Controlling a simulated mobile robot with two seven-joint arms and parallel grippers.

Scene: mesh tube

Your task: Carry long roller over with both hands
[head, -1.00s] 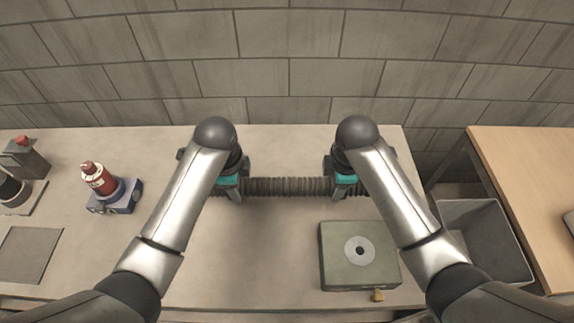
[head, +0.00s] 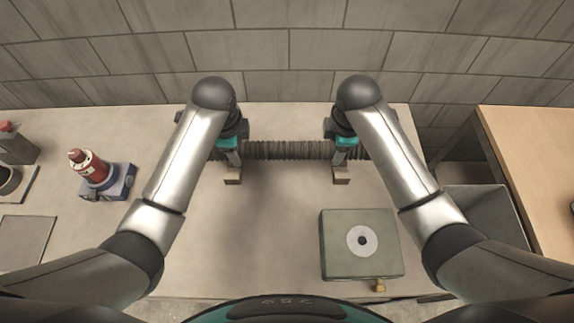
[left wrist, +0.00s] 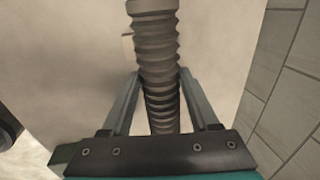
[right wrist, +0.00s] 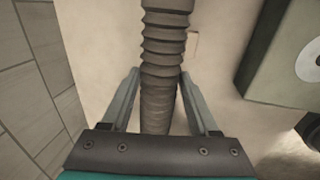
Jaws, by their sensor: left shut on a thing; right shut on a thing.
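The long roller is a dark grey-brown ribbed tube (head: 290,150) lying crosswise near the back of the table in the head view. My left gripper (head: 229,150) is shut on the ribbed tube near its left end, and my right gripper (head: 346,150) is shut on it near its right end. The tube looks level, held above the table. Both wrist views show the ribbed tube (left wrist: 157,55) (right wrist: 166,55) running between the fingers.
A green box with a white disc (head: 336,262) sits at the front right of the table (head: 260,240). A red bottle (head: 88,165) on a blue base stands at the left. A grey bin (head: 480,215) and a wooden table (head: 545,150) are at the right. The middle front is clear.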

